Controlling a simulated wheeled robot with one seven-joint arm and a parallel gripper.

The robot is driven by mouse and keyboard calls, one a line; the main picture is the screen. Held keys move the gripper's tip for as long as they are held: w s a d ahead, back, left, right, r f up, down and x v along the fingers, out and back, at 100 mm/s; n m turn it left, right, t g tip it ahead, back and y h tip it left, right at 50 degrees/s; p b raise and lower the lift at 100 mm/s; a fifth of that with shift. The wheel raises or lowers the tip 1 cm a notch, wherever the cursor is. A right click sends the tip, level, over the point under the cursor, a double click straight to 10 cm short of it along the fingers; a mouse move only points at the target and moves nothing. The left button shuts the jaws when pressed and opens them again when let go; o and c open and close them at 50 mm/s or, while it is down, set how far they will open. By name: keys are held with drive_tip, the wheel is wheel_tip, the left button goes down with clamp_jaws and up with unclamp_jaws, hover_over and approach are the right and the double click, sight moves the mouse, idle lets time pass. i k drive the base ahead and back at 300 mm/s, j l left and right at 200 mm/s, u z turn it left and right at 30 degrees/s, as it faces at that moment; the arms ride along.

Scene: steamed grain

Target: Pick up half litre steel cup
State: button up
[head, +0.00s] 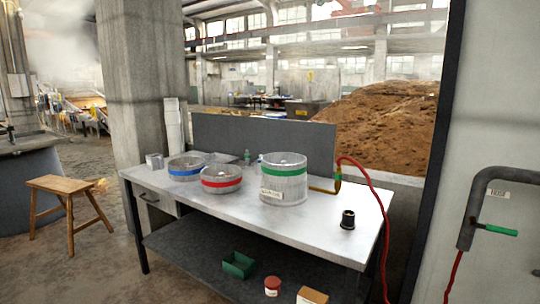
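A small silver-grey vessel (155,161) stands at the far left corner of the metal table; it looks like a steel cup, but it is too small to be sure. A dark, cup-shaped thing (348,219) stands alone and upright near the right end of the table; I cannot tell its material. My gripper is not in view.
A wooden stool (62,186) stands left.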

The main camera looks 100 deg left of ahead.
sight(155, 161)
drive_tip(key=u, duration=3.7)
